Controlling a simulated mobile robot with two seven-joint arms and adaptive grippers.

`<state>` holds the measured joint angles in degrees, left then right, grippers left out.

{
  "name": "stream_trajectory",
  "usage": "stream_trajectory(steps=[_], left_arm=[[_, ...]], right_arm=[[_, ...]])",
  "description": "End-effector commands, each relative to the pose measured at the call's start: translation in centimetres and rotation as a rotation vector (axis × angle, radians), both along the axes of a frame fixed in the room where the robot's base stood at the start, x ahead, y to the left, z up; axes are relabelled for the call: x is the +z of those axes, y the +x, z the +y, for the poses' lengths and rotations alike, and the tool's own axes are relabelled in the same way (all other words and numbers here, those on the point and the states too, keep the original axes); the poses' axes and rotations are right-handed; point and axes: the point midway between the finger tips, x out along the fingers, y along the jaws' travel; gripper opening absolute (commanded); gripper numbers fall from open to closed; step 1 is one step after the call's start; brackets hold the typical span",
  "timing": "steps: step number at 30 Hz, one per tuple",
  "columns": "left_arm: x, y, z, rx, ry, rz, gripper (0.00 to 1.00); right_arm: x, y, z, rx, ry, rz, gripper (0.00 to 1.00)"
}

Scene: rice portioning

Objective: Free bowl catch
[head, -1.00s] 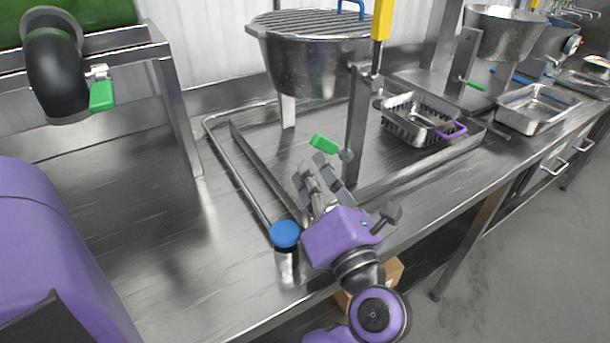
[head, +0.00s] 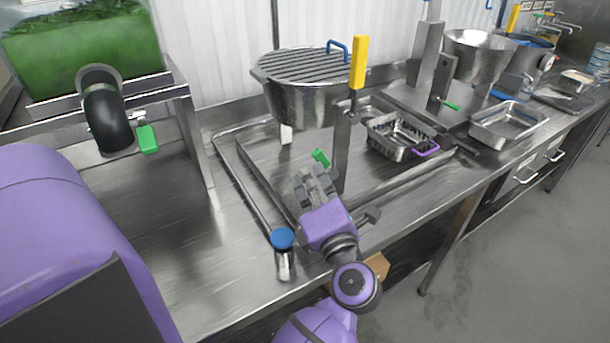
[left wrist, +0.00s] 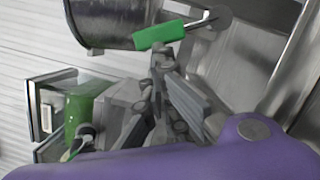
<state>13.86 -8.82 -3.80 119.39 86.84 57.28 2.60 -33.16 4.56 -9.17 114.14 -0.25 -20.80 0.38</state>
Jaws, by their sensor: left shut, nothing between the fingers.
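A large metal bowl (head: 305,100) with a slatted top stands on legs over a shallow metal tray on the bench. An upright metal post with a yellow handle (head: 358,62) stands at its front right. A small green-handled catch lever (head: 321,158) sits low on this post. My left gripper (head: 311,178) is shut and empty just below and in front of the green lever. In the left wrist view the green lever (left wrist: 160,35) lies just beyond the fingers (left wrist: 162,62); I cannot tell whether they touch it. My right gripper is not in view.
A perforated basket (head: 400,148) with a purple handle and a metal pan (head: 507,140) are to the right. A green-filled hopper (head: 85,80) with a black elbow pipe stands at left.

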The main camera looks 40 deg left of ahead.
Motion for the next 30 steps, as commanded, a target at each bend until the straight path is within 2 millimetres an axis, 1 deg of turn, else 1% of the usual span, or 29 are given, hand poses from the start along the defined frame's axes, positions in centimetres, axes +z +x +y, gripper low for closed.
stream_trajectory(steps=[1, 9, 15, 30], left_arm=[[0.9, -0.1, 0.4, 0.013, 0.004, -0.008, 0.00], [1.9, 0.4, 0.3, 0.016, 0.004, -0.010, 0.00], [2.1, 0.5, 0.3, 0.018, 0.005, -0.011, 0.00], [2.1, 0.5, 0.3, 0.020, 0.006, -0.011, 0.00]], right_arm=[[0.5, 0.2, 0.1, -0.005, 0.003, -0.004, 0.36], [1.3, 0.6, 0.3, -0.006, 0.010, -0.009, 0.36], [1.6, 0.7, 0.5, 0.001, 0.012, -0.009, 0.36], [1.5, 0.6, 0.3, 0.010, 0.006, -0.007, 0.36]])
